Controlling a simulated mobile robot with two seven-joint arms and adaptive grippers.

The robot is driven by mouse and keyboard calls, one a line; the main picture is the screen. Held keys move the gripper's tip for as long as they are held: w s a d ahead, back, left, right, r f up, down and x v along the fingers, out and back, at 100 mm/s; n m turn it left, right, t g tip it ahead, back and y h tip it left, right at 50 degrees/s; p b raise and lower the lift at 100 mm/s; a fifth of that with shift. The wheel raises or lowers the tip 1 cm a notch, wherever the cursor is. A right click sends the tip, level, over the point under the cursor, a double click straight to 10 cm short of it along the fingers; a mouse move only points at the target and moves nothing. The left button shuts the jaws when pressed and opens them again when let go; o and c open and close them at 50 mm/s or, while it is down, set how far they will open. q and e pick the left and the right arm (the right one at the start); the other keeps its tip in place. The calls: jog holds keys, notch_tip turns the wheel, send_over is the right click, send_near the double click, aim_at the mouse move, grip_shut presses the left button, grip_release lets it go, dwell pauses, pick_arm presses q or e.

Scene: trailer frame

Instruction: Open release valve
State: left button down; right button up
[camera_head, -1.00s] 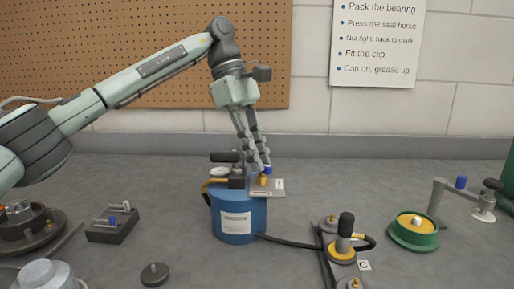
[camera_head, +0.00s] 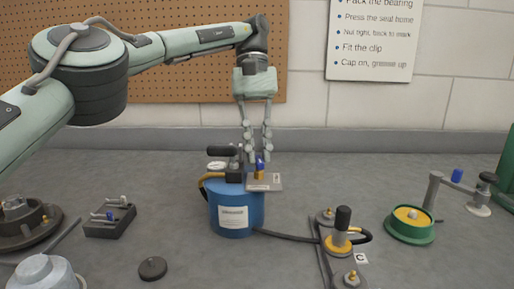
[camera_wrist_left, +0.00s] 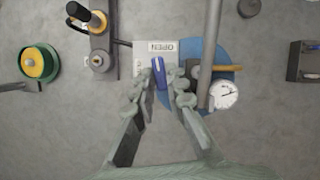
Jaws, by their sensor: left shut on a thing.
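The release valve is a small blue lever (camera_head: 260,163) on a brass body (camera_head: 259,174), above a pale plate (camera_head: 267,184) at the top of a blue pump canister (camera_head: 236,213). My left gripper (camera_head: 257,156) reaches down from above and is shut on the blue lever. In the left wrist view the lever (camera_wrist_left: 159,74) lies between the fingertips (camera_wrist_left: 160,86), tilted slightly, beside an "OPEN" label (camera_wrist_left: 163,46). The fingers hide part of the valve. My right gripper is not in view.
A black-handled pump lever (camera_head: 222,151) and a white gauge (camera_wrist_left: 224,94) stand close beside the valve. A hose runs right to a fixture with a black knob (camera_head: 343,218). A green-rimmed hub (camera_head: 411,224) is at right, a dark block (camera_head: 110,220) at left.

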pick_arm(q)
jog(key=shift+d+m+y, duration=0.1)
jog(key=shift+m+y, duration=0.3)
jog(key=shift+m, duration=0.6)
jog(key=c, duration=1.5)
grip_release()
jog(key=shift+c, duration=0.2)
jog(key=shift+n, duration=0.4)
